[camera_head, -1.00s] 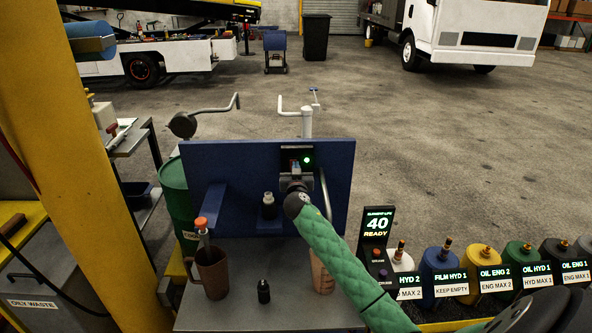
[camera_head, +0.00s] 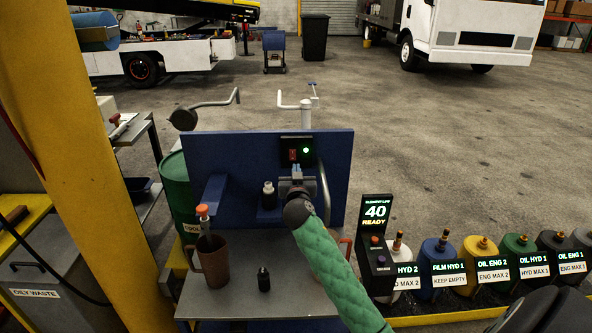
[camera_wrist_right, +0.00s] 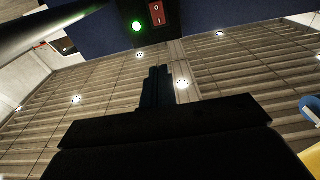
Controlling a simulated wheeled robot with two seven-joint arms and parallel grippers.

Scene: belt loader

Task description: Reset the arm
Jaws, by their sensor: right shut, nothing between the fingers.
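My right arm comes up from the bottom right in the head view in a green padded sleeve. Its gripper (camera_head: 297,172) is shut and empty, just below a small dark switch box (camera_head: 289,143) on the blue panel (camera_head: 240,155). The box has a red rocker switch (camera_wrist_right: 157,13) and a lit green lamp (camera_wrist_right: 137,27), also seen in the right wrist view. There the shut fingers (camera_wrist_right: 157,75) are dark and apart from the switch. My left gripper does not show.
A brown jug (camera_head: 212,264) and a small black bottle (camera_head: 263,279) stand on the grey bench. Another bottle (camera_head: 268,194) sits by the panel. A READY display (camera_head: 376,215) and several labelled containers (camera_head: 480,262) stand at right. A yellow post (camera_head: 75,150) is at left.

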